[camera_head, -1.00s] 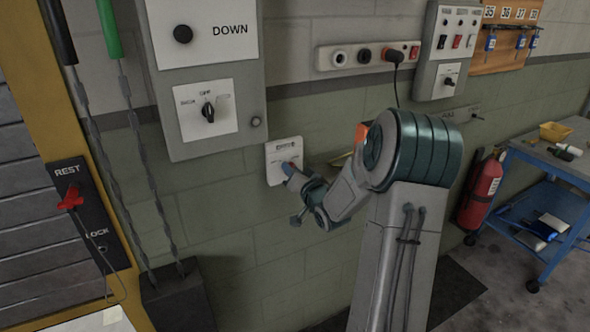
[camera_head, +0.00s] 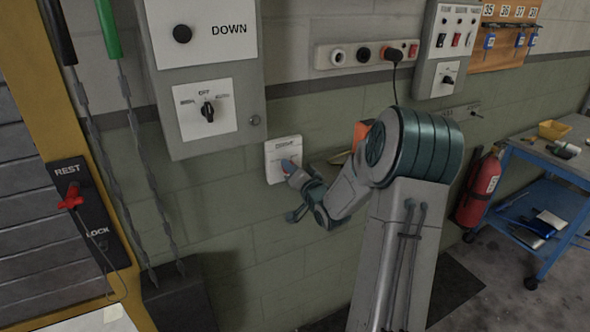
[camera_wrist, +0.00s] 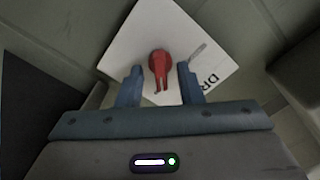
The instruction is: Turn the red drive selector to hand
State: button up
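The red drive selector (camera_wrist: 161,66) is a red knob on a white wall plate, seen in the wrist view with a silver mark and the letters "DR" on the plate beside it. In the head view the plate (camera_head: 272,171) is on the green wall, and my arm's end hides the knob. My gripper (camera_wrist: 159,76) is open, with one blue finger on each side of the red knob and a gap at each side. In the head view my gripper (camera_head: 288,166) is in front of the plate. Whether the fingertips reach past the knob is unclear.
A grey control box with a black selector (camera_head: 208,110) is on the wall up and left of the plate. A socket strip (camera_head: 365,54) with a plugged-in cable is above my arm. A red lever (camera_head: 70,197) is at the far left. A fire extinguisher (camera_head: 480,187) stands right.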

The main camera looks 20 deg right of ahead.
jog(key=s+b, duration=0.1)
jog(key=s, duration=1.2)
jog(key=shift+s+d, duration=0.25)
jog(key=shift+s, duration=0.15)
jog(key=s+a+r+n+g+p, duration=0.1)
jog(key=s+a+n+g+p, duration=0.1)
jog(key=s+a+n+g, duration=0.6)
jog(key=s+a+g, duration=0.7)
jog(key=s+a, duration=0.3)
jog(key=s, duration=0.2)
jog(key=shift+s+a+n+h, duration=0.2)
jog(key=shift+a+n+h, duration=0.05)
jog(key=shift+n+h, duration=0.05)
